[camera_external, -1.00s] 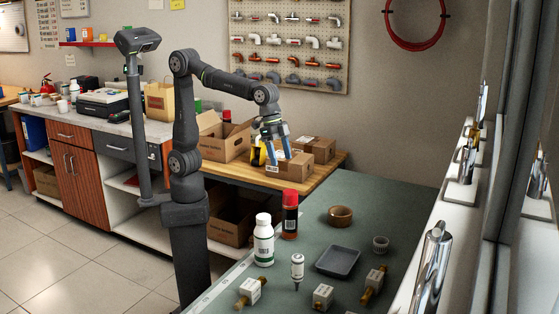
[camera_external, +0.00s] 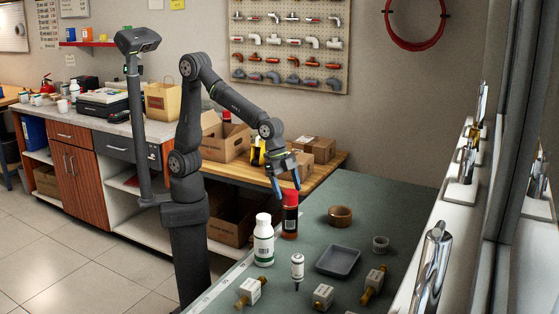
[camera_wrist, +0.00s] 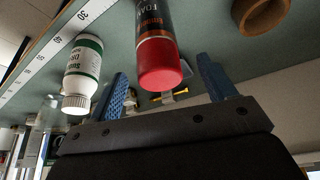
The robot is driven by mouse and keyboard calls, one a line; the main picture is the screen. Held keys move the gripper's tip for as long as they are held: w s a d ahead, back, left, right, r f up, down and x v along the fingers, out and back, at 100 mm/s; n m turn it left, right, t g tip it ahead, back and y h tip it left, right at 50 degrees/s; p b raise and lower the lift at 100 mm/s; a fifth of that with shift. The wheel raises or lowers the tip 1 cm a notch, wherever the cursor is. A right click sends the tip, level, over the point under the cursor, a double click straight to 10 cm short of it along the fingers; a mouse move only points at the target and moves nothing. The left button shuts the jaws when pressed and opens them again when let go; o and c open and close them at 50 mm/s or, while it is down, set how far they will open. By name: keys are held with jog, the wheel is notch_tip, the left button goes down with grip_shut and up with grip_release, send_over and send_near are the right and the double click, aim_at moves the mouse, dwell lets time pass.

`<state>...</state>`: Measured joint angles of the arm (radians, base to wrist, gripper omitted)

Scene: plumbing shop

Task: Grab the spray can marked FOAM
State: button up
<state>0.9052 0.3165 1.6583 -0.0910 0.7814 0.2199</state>
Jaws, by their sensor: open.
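The spray can (camera_external: 290,217) has a red cap and a dark and red body, and stands upright on the green-grey counter. In the wrist view the cap appears between the two blue fingers (camera_wrist: 162,66), with space on both sides; nothing is held.
A white bottle with a green label (camera_external: 263,240) stands close left of the can. A small white bottle (camera_external: 297,268), a dark tray (camera_external: 338,260), a brown ring (camera_external: 340,216) and brass-ended valves (camera_external: 323,296) lie nearby. Cardboard boxes (camera_external: 314,149) sit on the wooden bench behind.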

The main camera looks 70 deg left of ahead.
aim_at(291, 202)
jog(key=shift+x, duration=2.75)
jog(key=shift+s+d, duration=0.1)
jog(key=c, duration=1.6)
jog(key=shift+o, duration=0.2)
jog(key=shift+r, duration=0.15)
